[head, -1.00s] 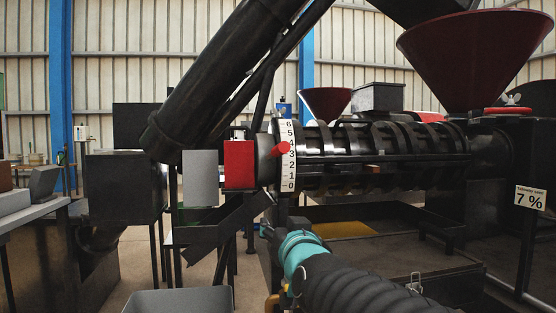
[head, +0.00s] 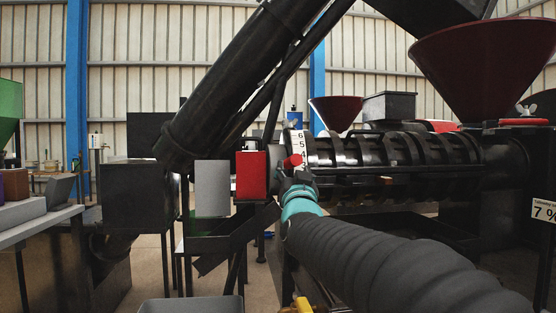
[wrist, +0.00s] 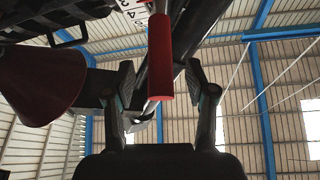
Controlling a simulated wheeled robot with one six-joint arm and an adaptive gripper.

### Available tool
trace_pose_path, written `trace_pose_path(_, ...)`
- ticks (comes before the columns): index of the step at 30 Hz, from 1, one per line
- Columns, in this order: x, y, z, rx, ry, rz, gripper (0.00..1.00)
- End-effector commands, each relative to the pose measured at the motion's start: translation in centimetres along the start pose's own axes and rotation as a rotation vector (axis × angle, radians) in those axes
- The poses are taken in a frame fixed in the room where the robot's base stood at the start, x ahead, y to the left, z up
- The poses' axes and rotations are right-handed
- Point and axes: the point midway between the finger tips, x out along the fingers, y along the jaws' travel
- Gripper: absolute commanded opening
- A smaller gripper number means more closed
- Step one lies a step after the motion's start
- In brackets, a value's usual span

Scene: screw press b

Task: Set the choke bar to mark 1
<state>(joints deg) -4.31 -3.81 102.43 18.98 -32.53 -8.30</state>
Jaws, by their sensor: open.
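The choke bar's red grip (head: 293,161) stands out in front of the white numbered scale (head: 298,137) on the press, by about mark 4. Marks 6, 5 and 4 show above; my gripper hides the lower marks. My gripper (head: 297,178) is at the scale, just below the red grip in the head view. In the wrist view the red grip (wrist: 160,50) stands between the two spread fingers of my gripper (wrist: 159,78), with gaps on both sides. The fingers are open and I see no contact. The scale (wrist: 130,10) is partly visible at the top there.
A red panel (head: 251,175) and a grey panel (head: 212,188) stand just left of the scale. The ribbed black barrel (head: 400,160) runs right from it under a dark red hopper (head: 475,70). A thick black chute (head: 235,85) slants above.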

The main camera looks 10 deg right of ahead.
Motion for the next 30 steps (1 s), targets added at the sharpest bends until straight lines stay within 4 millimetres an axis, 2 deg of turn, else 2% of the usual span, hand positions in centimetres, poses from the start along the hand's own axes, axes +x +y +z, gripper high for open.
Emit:
trace_pose_path(3,2.2,0.0,0.0,-0.002,-0.002,0.0,0.56)
trace_pose_path(9,4.3,0.0,-0.1,-0.001,-0.001,0.0,0.56)
trace_pose_path(21,4.9,0.0,0.0,-0.001,-0.001,-0.001,0.56)
trace_pose_path(22,4.9,0.0,0.0,-0.001,-0.001,-0.001,0.53)
trace_pose_path(23,4.9,0.0,0.0,-0.001,-0.001,-0.001,0.46)
trace_pose_path(28,4.9,0.0,0.0,-0.001,-0.001,-0.001,0.03)
trace_pose_path(30,4.9,0.0,0.0,-0.001,-0.001,-0.001,0.0)
